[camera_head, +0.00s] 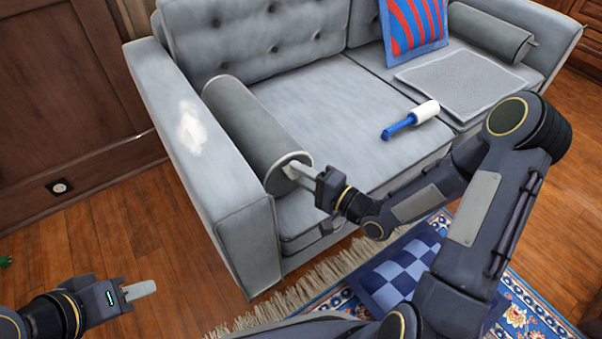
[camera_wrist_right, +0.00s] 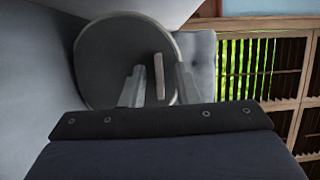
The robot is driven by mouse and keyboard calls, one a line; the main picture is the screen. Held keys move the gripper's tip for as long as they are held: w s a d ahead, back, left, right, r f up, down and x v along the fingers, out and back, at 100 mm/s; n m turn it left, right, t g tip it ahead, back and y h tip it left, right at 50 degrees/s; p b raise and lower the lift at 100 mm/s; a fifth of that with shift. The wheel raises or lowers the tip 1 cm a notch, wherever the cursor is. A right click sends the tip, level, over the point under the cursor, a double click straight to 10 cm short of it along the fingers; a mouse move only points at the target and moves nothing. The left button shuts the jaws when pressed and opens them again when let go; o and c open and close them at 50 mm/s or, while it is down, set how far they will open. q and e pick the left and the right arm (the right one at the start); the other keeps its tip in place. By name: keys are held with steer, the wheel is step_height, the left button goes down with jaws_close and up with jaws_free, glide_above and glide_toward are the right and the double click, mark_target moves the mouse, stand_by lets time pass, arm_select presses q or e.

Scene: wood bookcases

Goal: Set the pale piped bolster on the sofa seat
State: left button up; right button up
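A grey bolster (camera_head: 250,125) with pale piping around its round end lies along the inner side of the sofa's left arm, on the sofa seat (camera_head: 325,100). My right gripper (camera_head: 298,170) is at its near end. In the right wrist view, the round end of the bolster (camera_wrist_right: 100,65) faces the camera, with a thin upright tab (camera_wrist_right: 159,75) on it. The right gripper's fingers are apart, one on each side of the tab; a gap shows on both sides. My left gripper (camera_head: 140,290) is low at the left, away from the sofa; its finger gap is not visible.
A second grey bolster (camera_head: 490,32) lies by the right arm. A red-and-blue cushion (camera_head: 413,25), a grey mat (camera_head: 461,82) and a blue-handled lint roller (camera_head: 411,119) are on the sofa. A white patch (camera_head: 190,130) marks the left arm. A checkered cushion (camera_head: 390,277) lies on the rug.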

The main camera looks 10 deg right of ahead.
steer(key=shift+r, duration=0.3)
steer(key=p+v, duration=0.3)
steer(key=v, duration=0.8)
steer(key=d+r+n+g+h, duration=0.5)
steer(key=d+h, duration=0.5)
steer(key=h, duration=0.1)
steer(key=s+a+r+n+g+y, duration=0.1)
steer(key=s+a+r, duration=0.2)
steer(key=s, duration=0.4)
steer(key=s+a+r+n+g+y, duration=0.2)
steer(key=s+a+r, duration=0.1)
steer(key=s+a, duration=0.3)
steer(key=shift+s, duration=1)
steer(key=shift+r, duration=0.15)
